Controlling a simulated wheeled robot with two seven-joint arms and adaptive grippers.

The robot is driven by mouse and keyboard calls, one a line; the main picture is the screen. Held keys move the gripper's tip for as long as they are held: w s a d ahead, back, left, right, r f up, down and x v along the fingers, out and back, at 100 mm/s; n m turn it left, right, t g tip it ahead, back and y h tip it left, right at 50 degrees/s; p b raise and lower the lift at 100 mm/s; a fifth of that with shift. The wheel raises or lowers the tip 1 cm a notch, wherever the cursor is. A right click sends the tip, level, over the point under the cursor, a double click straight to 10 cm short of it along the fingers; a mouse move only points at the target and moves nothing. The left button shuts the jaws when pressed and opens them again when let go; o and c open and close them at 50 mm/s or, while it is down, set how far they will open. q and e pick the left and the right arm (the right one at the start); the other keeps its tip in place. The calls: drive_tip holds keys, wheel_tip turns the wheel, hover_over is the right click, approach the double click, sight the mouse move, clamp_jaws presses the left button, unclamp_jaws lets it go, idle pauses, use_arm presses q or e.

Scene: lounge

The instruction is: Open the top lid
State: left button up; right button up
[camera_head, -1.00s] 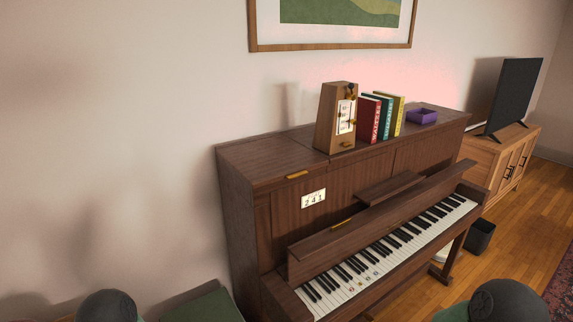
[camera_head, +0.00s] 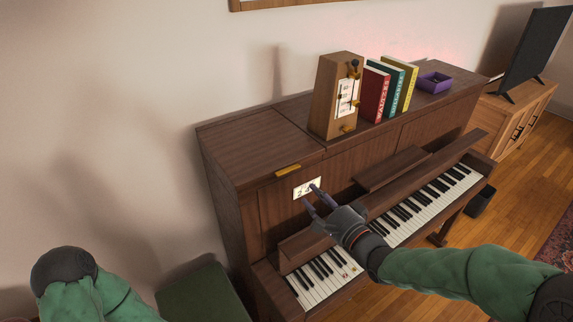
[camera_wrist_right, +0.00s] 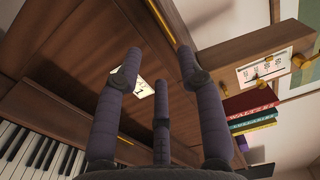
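The piano's top lid (camera_head: 250,148) is the dark wood panel at the left end of the piano top, and it lies shut. A small brass handle (camera_head: 288,171) sits on its front edge. In the right wrist view the brass handle (camera_wrist_right: 162,22) runs along an edge at the top. My right gripper (camera_head: 312,198) is in front of the piano's front panel, below and slightly right of the handle. Its fingers are spread and empty, pointing up toward the lid edge in the right wrist view (camera_wrist_right: 160,56). They look apart from the handle.
A wooden metronome (camera_head: 335,95) stands just right of the lid, beside several books (camera_head: 375,93) and a purple tray (camera_head: 434,82). A white number card (camera_head: 304,188) is behind my right fingers. The keyboard (camera_head: 420,208) and a music ledge (camera_head: 392,168) jut out below.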

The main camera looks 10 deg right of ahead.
drive_tip(key=x, duration=1)
drive_tip(key=shift+w+b, duration=0.25)
drive_tip(key=shift+b, duration=0.15)
drive_tip(key=shift+a, duration=0.15)
clamp_jaws()
